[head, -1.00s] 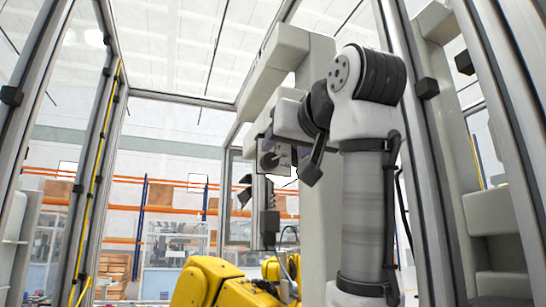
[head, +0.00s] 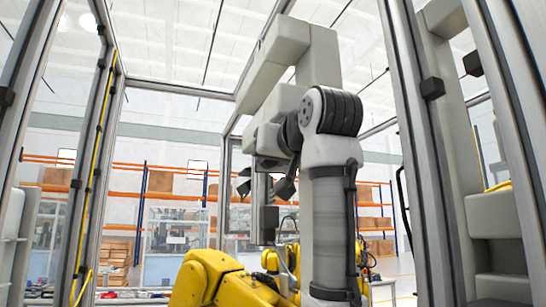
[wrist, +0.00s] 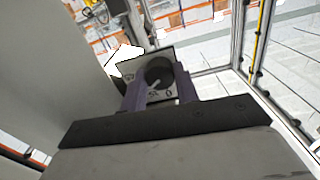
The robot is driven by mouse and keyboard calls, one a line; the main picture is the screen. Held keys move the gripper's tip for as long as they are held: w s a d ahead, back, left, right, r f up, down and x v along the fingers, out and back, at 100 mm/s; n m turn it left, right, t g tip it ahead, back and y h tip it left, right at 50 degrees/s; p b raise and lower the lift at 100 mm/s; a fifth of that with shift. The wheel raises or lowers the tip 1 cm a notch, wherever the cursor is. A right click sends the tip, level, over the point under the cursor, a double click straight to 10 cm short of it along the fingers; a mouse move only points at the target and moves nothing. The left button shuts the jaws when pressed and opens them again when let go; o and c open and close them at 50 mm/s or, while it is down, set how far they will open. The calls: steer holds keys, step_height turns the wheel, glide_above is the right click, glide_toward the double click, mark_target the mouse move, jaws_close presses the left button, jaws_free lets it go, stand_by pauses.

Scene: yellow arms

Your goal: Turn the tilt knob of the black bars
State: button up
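The tilt knob (wrist: 159,74) shows in the wrist view as a dark round dial with a pale pointer mark. It sits on a grey plate (wrist: 159,95) with printed marks. My gripper (head: 283,165) is at the end of my arm in the head view, beside a pale grey column, and hides the knob there. Its fingertips are not clear in either view, nor is contact with the knob. Black bar-like parts (head: 268,218) hang below and left of it.
A yellow robot arm (head: 215,278) stands below, at the lower left of my arm. Metal frame posts (head: 97,150) rise on both sides. A pale grey column and overhead beam (head: 285,50) are close to my arm. Shelving with boxes (head: 160,182) is far behind.

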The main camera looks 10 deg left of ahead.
steer(key=c, duration=0.4)
steer(key=shift+n, duration=2.9)
steer(key=o, duration=1)
steer(key=shift+c, duration=0.2)
